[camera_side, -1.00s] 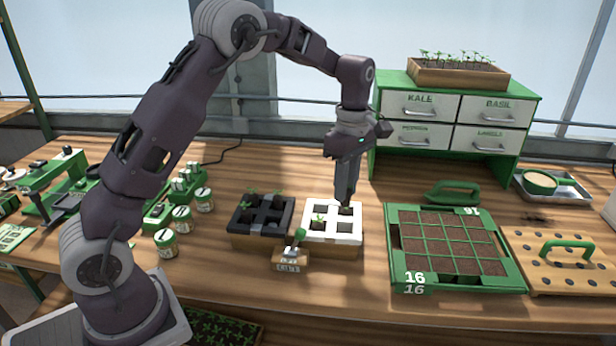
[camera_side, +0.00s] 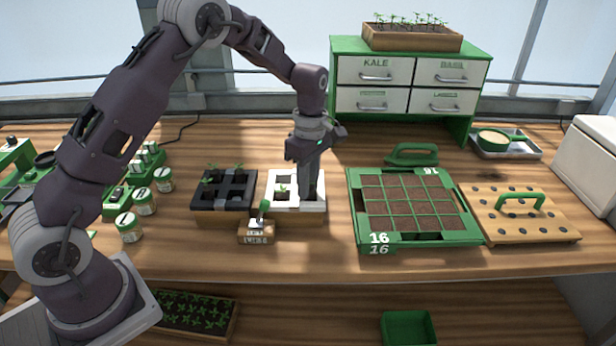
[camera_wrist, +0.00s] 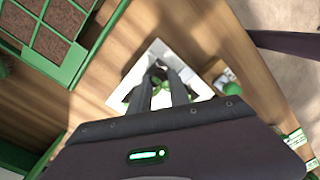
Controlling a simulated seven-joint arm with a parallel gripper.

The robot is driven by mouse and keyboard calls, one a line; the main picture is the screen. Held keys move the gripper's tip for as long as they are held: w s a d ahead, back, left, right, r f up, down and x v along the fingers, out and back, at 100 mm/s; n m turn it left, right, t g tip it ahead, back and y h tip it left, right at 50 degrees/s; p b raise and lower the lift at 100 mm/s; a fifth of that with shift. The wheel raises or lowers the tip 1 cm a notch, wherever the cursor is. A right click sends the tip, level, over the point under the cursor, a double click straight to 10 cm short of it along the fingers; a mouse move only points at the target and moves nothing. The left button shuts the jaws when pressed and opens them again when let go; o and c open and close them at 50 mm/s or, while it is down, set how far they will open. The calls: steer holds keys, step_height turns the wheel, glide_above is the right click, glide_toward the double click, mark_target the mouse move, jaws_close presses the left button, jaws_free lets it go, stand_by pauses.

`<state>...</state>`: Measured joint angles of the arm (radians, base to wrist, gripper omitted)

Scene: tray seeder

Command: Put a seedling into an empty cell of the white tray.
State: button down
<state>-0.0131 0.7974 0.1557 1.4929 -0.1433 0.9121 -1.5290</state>
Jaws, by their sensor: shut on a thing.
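The white tray (camera_side: 272,206) stands at mid-table on a wooden block, and shows as a tilted square in the wrist view (camera_wrist: 128,84). A small green seedling (camera_side: 282,190) stands in its front left cell. My gripper (camera_side: 312,203) points down over the tray's right side, its tips at the front right cell. In the wrist view its fingers (camera_wrist: 161,72) are close together over the tray, with green leaves (camera_wrist: 158,87) between them. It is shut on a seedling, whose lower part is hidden. The black tray (camera_side: 198,206) beside it, on the left, holds small seedlings.
A small wooden block with a green-knobbed lever (camera_side: 256,232) stands in front between the trays. A large green tray (camera_side: 358,226) of soil cells lies to the right, then a wooden dibber board (camera_side: 530,228). A drawer cabinet (camera_side: 405,85) stands behind. Jars (camera_side: 129,228) stand at left.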

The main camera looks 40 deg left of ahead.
steer(key=c, duration=1.1)
jaws_free()
steer(key=shift+c, duration=0.2)
step_height(320, 180, up, 7)
steer(key=shift+w, duration=0.15)
steer(key=shift+r, duration=0.1)
